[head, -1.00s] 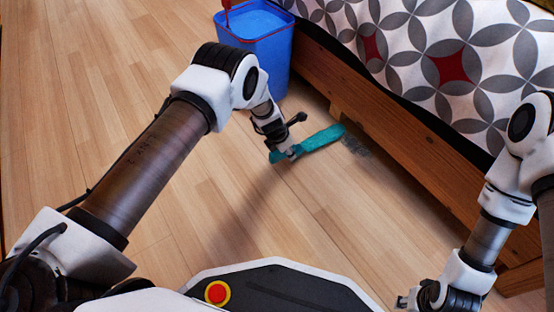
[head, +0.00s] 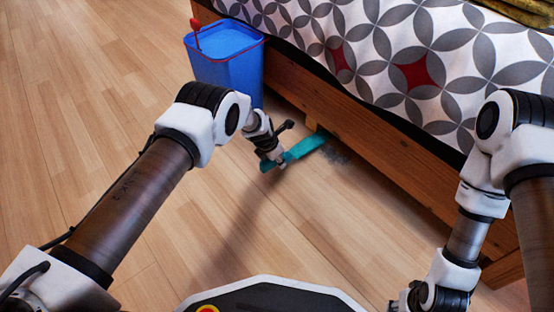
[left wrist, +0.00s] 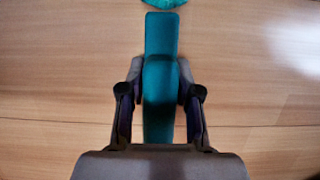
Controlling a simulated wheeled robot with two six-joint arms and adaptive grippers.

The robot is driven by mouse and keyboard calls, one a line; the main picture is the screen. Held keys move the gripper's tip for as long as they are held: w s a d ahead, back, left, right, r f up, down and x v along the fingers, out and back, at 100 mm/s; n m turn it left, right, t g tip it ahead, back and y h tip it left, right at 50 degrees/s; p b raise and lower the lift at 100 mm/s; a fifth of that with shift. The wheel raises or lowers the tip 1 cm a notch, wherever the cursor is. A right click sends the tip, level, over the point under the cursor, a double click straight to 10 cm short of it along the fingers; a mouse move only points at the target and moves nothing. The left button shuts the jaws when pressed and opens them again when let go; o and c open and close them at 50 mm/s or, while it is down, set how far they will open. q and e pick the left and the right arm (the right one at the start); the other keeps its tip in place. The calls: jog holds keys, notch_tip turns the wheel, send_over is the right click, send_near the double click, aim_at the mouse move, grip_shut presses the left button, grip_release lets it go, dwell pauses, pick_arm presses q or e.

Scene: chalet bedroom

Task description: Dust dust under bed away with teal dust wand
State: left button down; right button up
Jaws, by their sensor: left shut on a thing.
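The teal dust wand (head: 308,146) is held low over the wood floor, its far end pointing towards the bed. My left gripper (head: 279,162) is shut on the wand's handle. The left wrist view shows the teal handle (left wrist: 160,75) between the two fingers and a bit of the teal head at the top edge. A grey patch of dust (head: 338,155) lies on the floor by the bed's lower edge, just beyond the wand's end. I cannot tell whether they touch. My right gripper (head: 402,301) is at the bottom edge, partly cut off; its fingers are unclear.
The bed's wooden side rail (head: 385,150) runs diagonally, with a patterned cover (head: 400,60) above. The floor (head: 90,130) on the left is clear.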

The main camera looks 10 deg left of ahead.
pick_arm(q)
jog(key=shift+f, duration=0.3)
pick_arm(e)
jog(key=shift+r, duration=0.1)
